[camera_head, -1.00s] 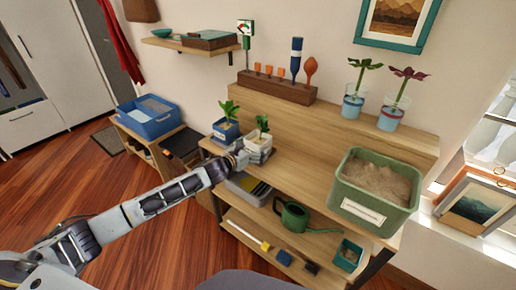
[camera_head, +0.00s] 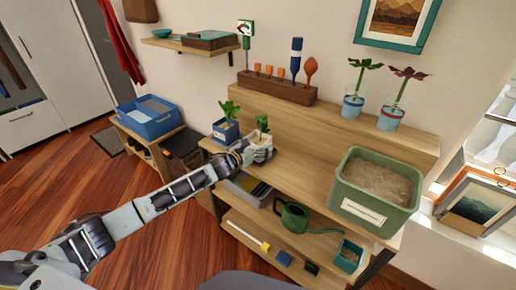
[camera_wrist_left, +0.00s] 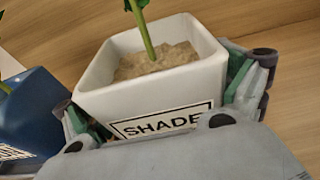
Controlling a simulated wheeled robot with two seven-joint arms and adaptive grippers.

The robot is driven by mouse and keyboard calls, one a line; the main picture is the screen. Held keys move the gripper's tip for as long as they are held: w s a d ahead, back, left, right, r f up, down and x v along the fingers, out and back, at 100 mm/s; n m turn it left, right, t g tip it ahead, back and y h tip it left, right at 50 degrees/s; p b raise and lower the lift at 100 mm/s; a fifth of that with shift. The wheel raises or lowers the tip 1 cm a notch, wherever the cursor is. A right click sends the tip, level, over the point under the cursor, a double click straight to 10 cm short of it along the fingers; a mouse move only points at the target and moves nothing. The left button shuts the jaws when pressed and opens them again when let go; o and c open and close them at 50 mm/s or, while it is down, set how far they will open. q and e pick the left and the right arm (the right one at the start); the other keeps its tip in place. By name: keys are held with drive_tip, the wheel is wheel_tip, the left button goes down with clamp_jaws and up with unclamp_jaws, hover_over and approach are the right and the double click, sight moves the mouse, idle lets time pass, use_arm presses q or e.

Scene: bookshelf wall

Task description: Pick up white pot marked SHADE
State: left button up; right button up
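The white pot marked SHADE (camera_head: 262,153) stands on the wooden bench top, holding soil and a green plant. In the left wrist view the white pot (camera_wrist_left: 150,95) fills the middle, its SHADE label facing my gripper and partly covered at the bottom. My left gripper (camera_head: 246,154) is at the pot, with its green-padded fingers spread on either side of it (camera_wrist_left: 165,105). The pads are very close to the pot walls; I cannot tell whether they touch. My right gripper is not in view.
A blue pot (camera_head: 226,131) with a plant stands close on the left of the white pot. A green soil bin (camera_head: 377,190) is on the right of the bench. A grey tray (camera_head: 250,190) and watering can (camera_head: 296,216) are below. The bench's middle is clear.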

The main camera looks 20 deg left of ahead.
sight(258, 142)
use_arm(q)
drive_tip(key=c, duration=0.9)
drive_tip(key=shift+c, duration=0.6)
drive_tip(key=shift+r, duration=0.1)
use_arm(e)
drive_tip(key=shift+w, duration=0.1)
use_arm(q)
drive_tip(key=shift+r, duration=0.8)
wheel_tip(258, 142, up, 7)
drive_tip(key=shift+p, duration=0.95)
drive_tip(key=shift+r, duration=0.6)
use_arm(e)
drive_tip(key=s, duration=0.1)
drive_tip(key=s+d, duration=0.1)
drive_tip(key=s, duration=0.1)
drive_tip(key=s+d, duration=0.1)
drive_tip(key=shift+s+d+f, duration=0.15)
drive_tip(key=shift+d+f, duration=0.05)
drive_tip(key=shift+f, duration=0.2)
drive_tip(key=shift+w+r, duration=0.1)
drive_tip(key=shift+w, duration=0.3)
